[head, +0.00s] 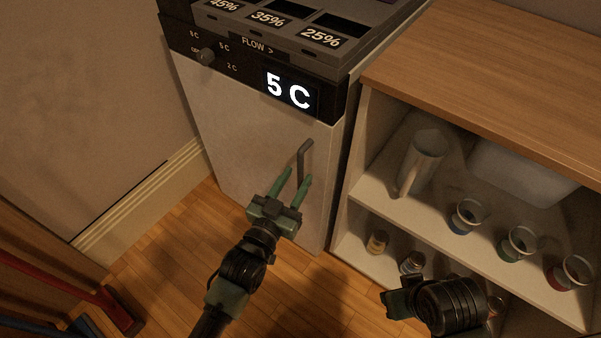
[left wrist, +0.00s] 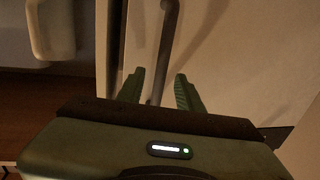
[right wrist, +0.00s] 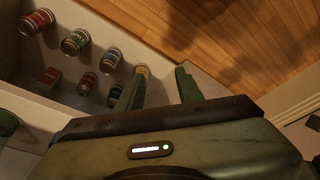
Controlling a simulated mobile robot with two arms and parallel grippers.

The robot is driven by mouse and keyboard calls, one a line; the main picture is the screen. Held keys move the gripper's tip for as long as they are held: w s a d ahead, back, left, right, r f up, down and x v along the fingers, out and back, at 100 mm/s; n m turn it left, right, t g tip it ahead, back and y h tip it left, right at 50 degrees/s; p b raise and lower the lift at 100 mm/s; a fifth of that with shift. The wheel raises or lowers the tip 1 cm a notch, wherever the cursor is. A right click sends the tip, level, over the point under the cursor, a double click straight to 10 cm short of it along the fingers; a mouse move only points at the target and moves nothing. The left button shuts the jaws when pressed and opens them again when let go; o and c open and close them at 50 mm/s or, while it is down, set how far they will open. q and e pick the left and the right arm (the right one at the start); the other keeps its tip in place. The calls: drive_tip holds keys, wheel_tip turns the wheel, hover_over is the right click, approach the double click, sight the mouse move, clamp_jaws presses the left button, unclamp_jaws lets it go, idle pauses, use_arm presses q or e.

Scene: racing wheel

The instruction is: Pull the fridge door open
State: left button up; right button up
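The fridge door (head: 255,145) is a pale panel under a dark control strip that reads 5 C. It looks closed. Its handle (head: 303,160) is a dark upright bar near the door's right edge. My left gripper (head: 293,180) is open, its green fingers pointing at the lower part of the handle. In the left wrist view the handle (left wrist: 163,50) runs down between the two spread fingers (left wrist: 160,88); contact cannot be told. My right gripper (right wrist: 158,88) is open and empty by the shelf unit; in the head view its fingers are mostly hidden.
A wooden-topped shelf unit (head: 480,65) stands right of the fridge, holding a pitcher (head: 421,162), a white bin (head: 520,172) and several cans. A wall with a baseboard (head: 130,210) is on the left. The wooden floor (head: 165,255) before the fridge is clear.

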sight(299, 174)
use_arm(q)
drive_tip(key=shift+x, duration=1.6)
clamp_jaws()
